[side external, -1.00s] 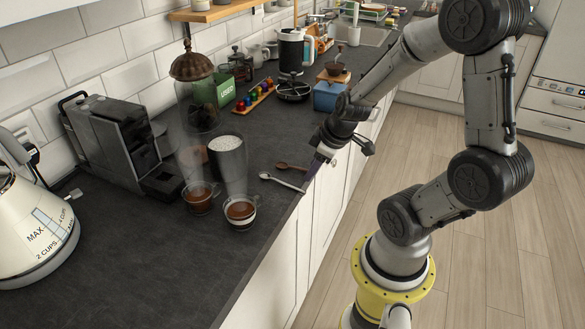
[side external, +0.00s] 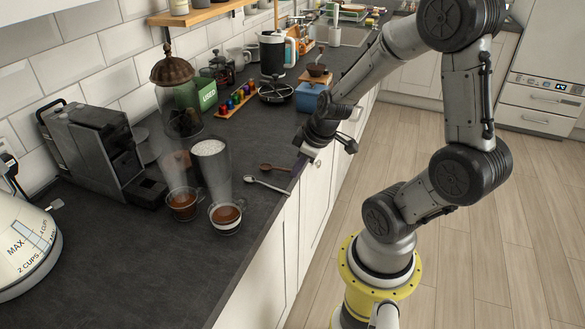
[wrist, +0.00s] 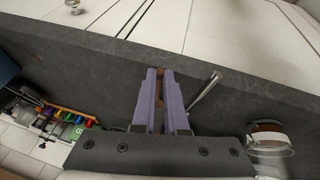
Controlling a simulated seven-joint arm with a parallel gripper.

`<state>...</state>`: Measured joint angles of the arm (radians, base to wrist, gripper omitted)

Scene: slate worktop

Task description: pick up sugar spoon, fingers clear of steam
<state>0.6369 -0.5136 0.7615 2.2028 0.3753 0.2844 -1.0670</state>
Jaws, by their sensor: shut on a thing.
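My gripper (side external: 298,169) is low at the worktop's front edge, its purple fingers shut on the handle of a brown spoon (side external: 278,168). In the wrist view, brown shows between the two fingers (wrist: 158,90). The brown spoon still appears to lie on or very near the worktop. A silver spoon (side external: 264,184) lies beside it, apart from the fingers; it also shows in the wrist view (wrist: 205,91). I cannot tell which is the sugar spoon. Steam rises over two coffee cups, one at left (side external: 183,204) and one at right (side external: 226,217); my fingers are to the right, clear of it.
A coffee machine (side external: 95,150) and kettle (side external: 25,250) are at left. A rack of coloured capsules (side external: 237,99) and a blue box (side external: 310,98) stand farther back.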

